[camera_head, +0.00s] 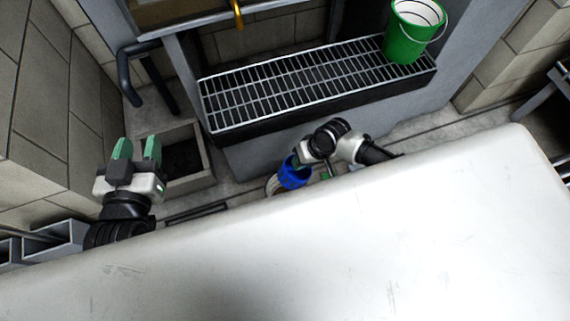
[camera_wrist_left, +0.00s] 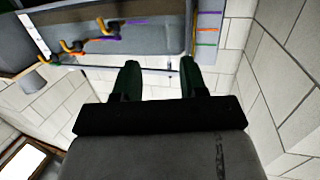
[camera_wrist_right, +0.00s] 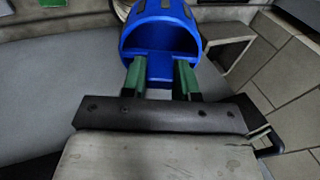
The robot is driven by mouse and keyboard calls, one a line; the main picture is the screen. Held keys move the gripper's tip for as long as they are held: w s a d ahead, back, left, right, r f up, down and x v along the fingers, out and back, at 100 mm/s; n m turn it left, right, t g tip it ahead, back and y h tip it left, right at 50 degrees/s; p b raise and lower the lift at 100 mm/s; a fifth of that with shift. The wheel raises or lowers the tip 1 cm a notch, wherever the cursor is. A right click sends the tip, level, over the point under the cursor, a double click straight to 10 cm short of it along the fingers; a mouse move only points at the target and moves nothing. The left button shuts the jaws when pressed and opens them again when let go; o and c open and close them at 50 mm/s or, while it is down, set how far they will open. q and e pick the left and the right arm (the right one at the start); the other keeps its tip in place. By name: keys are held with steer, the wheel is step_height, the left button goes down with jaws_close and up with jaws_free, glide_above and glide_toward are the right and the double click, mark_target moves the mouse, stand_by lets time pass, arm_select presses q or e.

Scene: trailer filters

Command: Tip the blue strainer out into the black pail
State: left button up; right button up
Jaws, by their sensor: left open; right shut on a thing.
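The blue strainer (camera_head: 293,174) is at the middle of the head view, past the edge of the white surface. My right gripper (camera_wrist_right: 160,78) is shut on the near part of the strainer, which shows large in the right wrist view (camera_wrist_right: 162,22). A hollow side of it faces that camera; whether it holds anything cannot be told. My left gripper (camera_head: 137,150) is open and empty at the left, fingers pointing away, far from the strainer. It also shows empty in the left wrist view (camera_wrist_left: 160,75). I cannot make out a black pail in any view.
A green bucket (camera_head: 407,45) stands at the right end of a grated step (camera_head: 310,85). A square grey-walled pit or box (camera_head: 205,160) with a dark inside is right of my left gripper. The white surface (camera_head: 330,240) fills the front. Block walls (camera_head: 40,100) stand left.

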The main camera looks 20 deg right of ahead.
steer(key=shift+r+p, duration=0.15)
steer(key=shift+p, duration=0.25)
steer(key=shift+h+p, duration=0.35)
steer(key=shift+h, duration=0.05)
steer(key=shift+r+h+p, duration=0.1)
steer(key=shift+h+p, duration=0.4)
steer(key=shift+p, duration=0.6)
steer(key=shift+r+h+p, duration=0.1)
steer(key=shift+h+p, duration=0.35)
steer(key=shift+h, duration=0.05)
steer(key=shift+a+r+h+p, duration=0.1)
steer(key=shift+r+h+p, duration=0.2)
steer(key=shift+p, duration=0.25)
steer(key=shift+f+h, duration=0.1)
steer(key=shift+h, duration=0.2)
arm_select(q)
steer(key=s+a+f+g+y, duration=0.3)
steer(key=s+a+f+g, duration=0.2)
steer(key=s+g, duration=0.7)
step_height(320, 180, down, 2)
steer(key=shift+s+f+n+g+y, duration=0.25)
steer(key=shift+s+n+g+y, duration=0.05)
steer(key=shift+s, duration=0.1)
arm_select(e)
steer(key=shift+f, duration=0.15)
arm_select(q)
steer(key=shift+a, duration=0.1)
